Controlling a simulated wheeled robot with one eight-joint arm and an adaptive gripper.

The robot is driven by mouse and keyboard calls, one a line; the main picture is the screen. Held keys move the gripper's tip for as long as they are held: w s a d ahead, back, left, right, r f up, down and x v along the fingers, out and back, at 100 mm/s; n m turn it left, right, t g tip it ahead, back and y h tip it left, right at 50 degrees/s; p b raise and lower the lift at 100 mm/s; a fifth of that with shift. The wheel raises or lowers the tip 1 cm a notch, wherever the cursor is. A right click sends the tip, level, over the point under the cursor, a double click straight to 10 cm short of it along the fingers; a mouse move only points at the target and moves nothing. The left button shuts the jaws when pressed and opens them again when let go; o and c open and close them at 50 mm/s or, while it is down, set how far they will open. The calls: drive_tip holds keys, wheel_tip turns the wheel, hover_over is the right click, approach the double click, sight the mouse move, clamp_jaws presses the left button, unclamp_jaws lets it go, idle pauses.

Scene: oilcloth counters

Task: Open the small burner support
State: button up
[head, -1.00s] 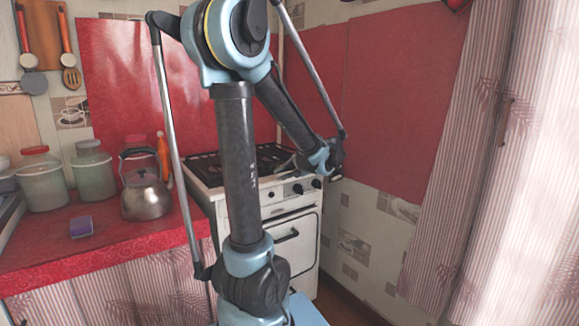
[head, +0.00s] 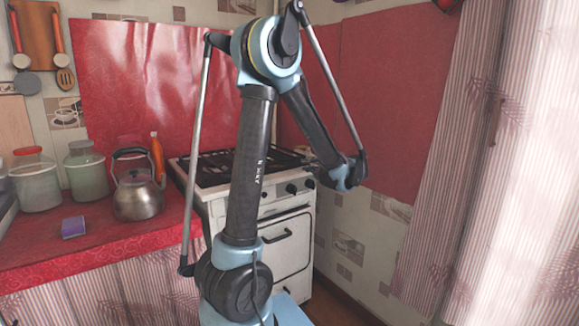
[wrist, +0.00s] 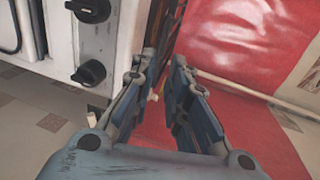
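The white stove (head: 285,245) stands behind my arm, with dark grates (head: 215,168) on its top. I cannot pick out the small burner support from the rest of the grates. In the wrist view a strip of dark grate bars (wrist: 162,22) shows beyond the fingertips. My gripper (head: 313,166) is at the stove's right front edge, small and dark against the grate in the head view. In the wrist view my gripper (wrist: 164,60) has its two fingers apart with a narrow empty gap. Any touch with the grate cannot be told.
Black knobs (wrist: 90,73) are on the stove front, close left of the fingers in the wrist view. A red wall panel (head: 385,110) is behind and right. A kettle (head: 138,195), jars and a sponge (head: 73,227) are on the red counter (head: 110,245).

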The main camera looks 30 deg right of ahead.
sight(290, 163)
drive_tip(key=x, duration=1.4)
drive_tip(key=shift+a, duration=0.1)
clamp_jaws()
